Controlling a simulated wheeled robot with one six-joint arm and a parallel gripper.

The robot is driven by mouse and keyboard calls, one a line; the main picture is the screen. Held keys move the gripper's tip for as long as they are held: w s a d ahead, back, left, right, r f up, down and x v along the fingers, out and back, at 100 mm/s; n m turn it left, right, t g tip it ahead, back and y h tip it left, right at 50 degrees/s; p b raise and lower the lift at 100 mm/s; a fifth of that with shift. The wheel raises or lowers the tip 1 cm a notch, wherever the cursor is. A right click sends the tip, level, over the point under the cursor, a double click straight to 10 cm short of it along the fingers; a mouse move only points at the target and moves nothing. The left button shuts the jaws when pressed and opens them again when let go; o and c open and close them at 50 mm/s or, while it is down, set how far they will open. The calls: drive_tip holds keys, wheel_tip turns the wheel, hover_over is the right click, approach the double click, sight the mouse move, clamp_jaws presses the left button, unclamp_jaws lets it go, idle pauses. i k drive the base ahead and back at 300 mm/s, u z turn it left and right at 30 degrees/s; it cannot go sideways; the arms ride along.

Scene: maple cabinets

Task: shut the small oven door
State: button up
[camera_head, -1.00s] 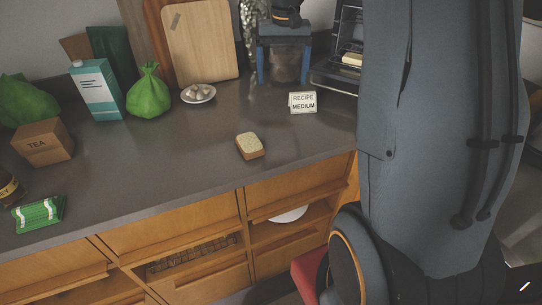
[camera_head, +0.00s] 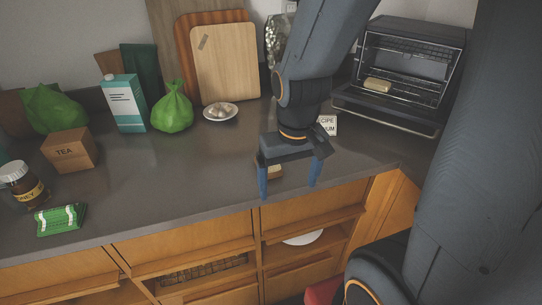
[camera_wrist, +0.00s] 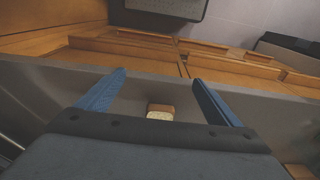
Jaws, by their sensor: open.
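The small oven (camera_head: 408,62) is a dark toaster oven at the back right of the counter in the head view. Its door (camera_head: 386,110) is folded down open in front of it, and wire racks show inside. A piece of bread or similar food (camera_head: 377,85) lies inside on the lower rack. My gripper (camera_head: 289,185) points down near the counter's front edge, left of the oven and apart from its door. Its blue fingers are spread and empty; they also show in the wrist view (camera_wrist: 160,95). The oven is not clearly seen in the wrist view.
A sponge-like block (camera_wrist: 160,112) lies on the counter below my gripper. A plate of small pale items (camera_head: 220,111), a green bag (camera_head: 172,110), a carton (camera_head: 124,103) and a tea box (camera_head: 69,150) stand left.

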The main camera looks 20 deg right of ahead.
sight(434, 117)
drive_tip(key=z, duration=0.3)
drive_tip(key=k, duration=0.9)
drive_tip(key=z, duration=0.7)
